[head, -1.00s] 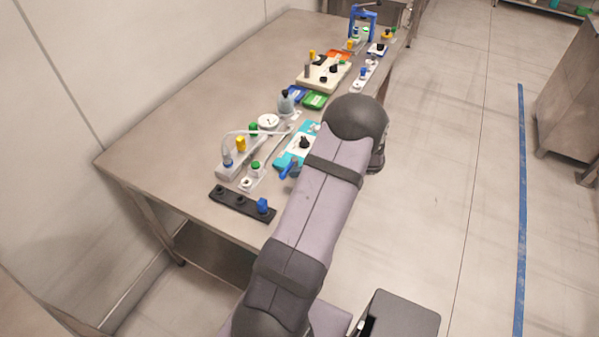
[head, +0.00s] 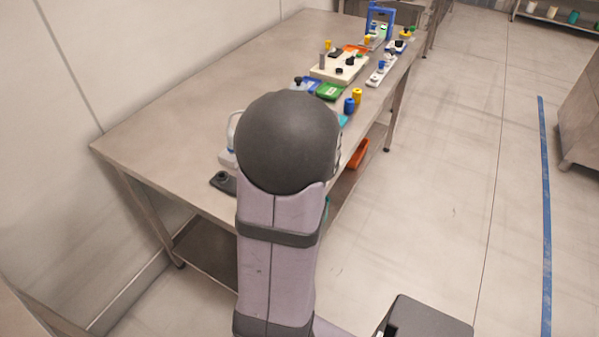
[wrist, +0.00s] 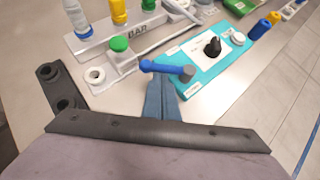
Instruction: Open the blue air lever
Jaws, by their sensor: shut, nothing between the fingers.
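The blue air lever (wrist: 160,67) shows in the wrist view, with a round grey pivot (wrist: 187,73) at its right end. It lies roughly across the picture, at the left edge of a teal plate (wrist: 207,69) that bears a white label and a black knob (wrist: 213,46). My gripper (wrist: 162,82) has its blue-grey fingers together and empty. The fingertips appear just below the lever in the picture; I cannot tell whether they touch it. In the head view my arm hides the lever and gripper.
A grey block (wrist: 100,45) with coloured bottles stands left of the lever. A green-capped piece (wrist: 119,44) is close by. A black strip (wrist: 48,73) lies at far left. Blue (wrist: 260,28) and yellow (wrist: 274,17) cylinders stand beyond the teal plate.

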